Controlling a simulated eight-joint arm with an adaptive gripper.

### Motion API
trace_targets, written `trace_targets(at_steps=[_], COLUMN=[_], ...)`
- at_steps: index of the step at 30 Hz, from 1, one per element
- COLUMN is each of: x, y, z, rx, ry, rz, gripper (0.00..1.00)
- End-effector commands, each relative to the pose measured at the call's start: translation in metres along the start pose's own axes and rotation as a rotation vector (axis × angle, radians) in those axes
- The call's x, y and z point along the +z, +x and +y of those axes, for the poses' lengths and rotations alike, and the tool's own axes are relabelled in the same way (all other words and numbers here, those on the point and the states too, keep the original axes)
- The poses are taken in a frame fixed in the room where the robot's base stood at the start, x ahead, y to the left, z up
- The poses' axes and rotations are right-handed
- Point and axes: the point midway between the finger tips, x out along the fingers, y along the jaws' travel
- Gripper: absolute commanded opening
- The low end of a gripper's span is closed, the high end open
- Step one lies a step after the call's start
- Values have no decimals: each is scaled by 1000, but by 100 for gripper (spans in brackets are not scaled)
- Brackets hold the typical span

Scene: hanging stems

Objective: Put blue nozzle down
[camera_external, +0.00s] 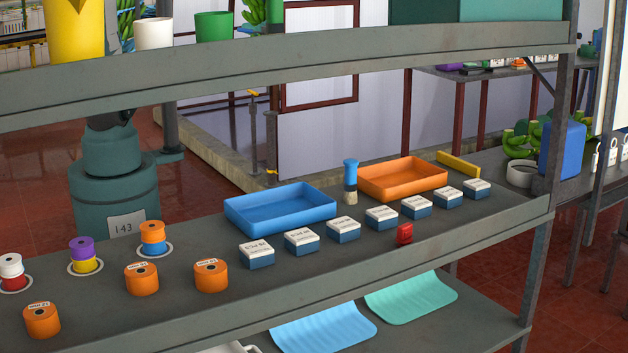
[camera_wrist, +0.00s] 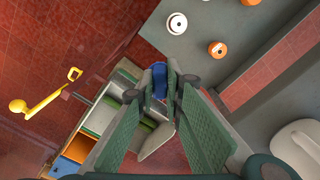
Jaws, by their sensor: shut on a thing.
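My gripper (camera_wrist: 173,85) shows in the wrist view, its two green fingers shut on a blue piece that I take to be the blue nozzle (camera_wrist: 159,78). Only part of the piece shows between the fingers, so its shape and tilt are unclear. It appears near the edge of the grey shelf (camera_wrist: 195,50), with red floor seen beyond the edge. My gripper and the held piece do not show in the external view.
On the shelf (camera_external: 190,310) stand stacked coloured rolls (camera_external: 153,240), single orange rolls (camera_external: 141,279), a blue tray (camera_external: 282,221), an orange tray (camera_external: 403,190), a blue-topped brush (camera_external: 350,175), a red item (camera_external: 404,233) and several small boxes (camera_external: 301,241). An upper shelf (camera_external: 300,63) spans above.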

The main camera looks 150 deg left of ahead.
Motion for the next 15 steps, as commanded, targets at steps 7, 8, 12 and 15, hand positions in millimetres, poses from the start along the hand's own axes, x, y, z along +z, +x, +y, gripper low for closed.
trace_targets(at_steps=[7, 8, 12, 15], x=[30, 34, 52, 66], y=[-3, -3, -3, -4], z=[-54, -60, -87, -106], rx=[0, 0, 0, 0], ry=[-72, -80, -119, -146], rz=[0, 0, 0, 0], gripper=[2, 2, 2, 2])
